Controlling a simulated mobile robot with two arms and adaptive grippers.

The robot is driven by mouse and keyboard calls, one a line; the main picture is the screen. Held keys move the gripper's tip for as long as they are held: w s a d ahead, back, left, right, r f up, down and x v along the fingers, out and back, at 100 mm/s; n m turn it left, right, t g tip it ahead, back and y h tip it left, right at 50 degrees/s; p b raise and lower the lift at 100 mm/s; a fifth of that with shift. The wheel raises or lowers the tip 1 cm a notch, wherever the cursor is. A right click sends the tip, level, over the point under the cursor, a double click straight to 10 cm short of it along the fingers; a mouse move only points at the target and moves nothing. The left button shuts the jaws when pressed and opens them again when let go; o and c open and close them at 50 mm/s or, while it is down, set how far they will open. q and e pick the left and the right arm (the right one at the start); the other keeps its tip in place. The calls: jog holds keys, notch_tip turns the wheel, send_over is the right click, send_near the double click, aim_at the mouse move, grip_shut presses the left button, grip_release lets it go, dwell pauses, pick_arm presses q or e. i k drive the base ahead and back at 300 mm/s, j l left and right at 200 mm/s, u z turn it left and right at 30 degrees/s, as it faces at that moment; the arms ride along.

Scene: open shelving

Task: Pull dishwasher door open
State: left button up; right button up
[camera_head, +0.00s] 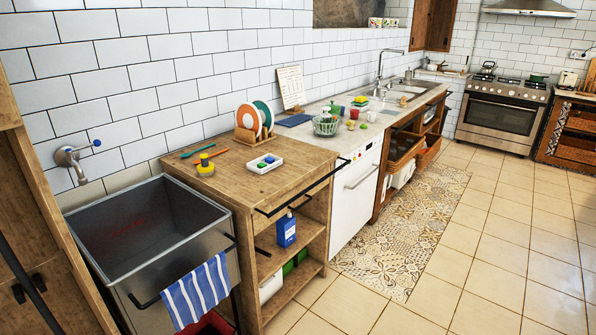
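The white dishwasher (352,203) stands under the counter, between the wooden shelf unit and the open shelving below the sink. Its door is upright and looks shut. A bar handle (362,177) runs across the upper part of its front. The lower edge of the door meets the floor near the patterned tiles. Neither of my grippers shows in the head view.
A wooden unit (226,173) with a black rail along its top edge stands to the left of the dishwasher. A metal basin (133,227) with a striped towel (196,291) is nearer. Patterned floor (394,240) before the dishwasher is clear. An oven (500,115) stands far back.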

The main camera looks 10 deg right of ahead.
aim_at(353, 191)
jog(key=i+l+z, duration=0.1)
jog(key=i+l, duration=1.05)
